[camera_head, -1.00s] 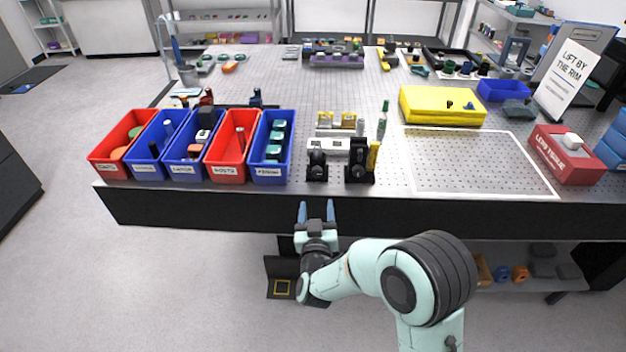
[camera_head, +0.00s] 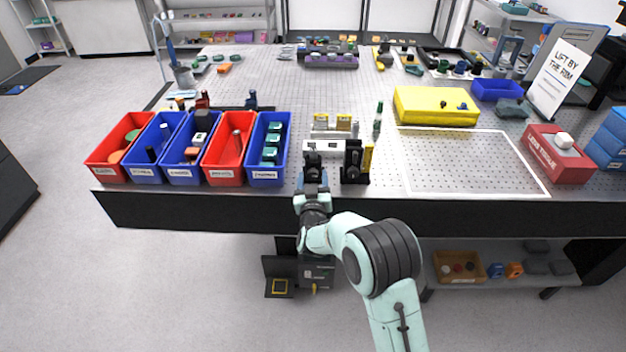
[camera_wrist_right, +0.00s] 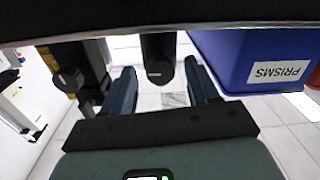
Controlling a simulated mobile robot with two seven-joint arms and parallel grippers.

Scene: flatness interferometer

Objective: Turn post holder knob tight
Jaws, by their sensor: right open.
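Two black post holders stand side by side at the front edge of the bench, the left one (camera_head: 312,159) and the right one (camera_head: 352,162). My right gripper (camera_head: 312,180) is at the bench edge in front of the left holder, fingers pointing at it. In the right wrist view its open fingers (camera_wrist_right: 160,82) lie to either side of a dark round knob (camera_wrist_right: 159,72), with gaps visible on both sides. Another dark knob (camera_wrist_right: 68,79) shows further left in that view, outside the fingers. My left gripper is not in view.
A blue bin labelled PRISMS (camera_wrist_right: 250,55), nearest in a row of red and blue bins, stands close beside the gripper; it also shows in the head view (camera_head: 268,176). A green-capped bottle (camera_head: 378,118) and yellow box (camera_head: 436,106) stand behind right. A white-outlined area (camera_head: 470,165) is clear.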

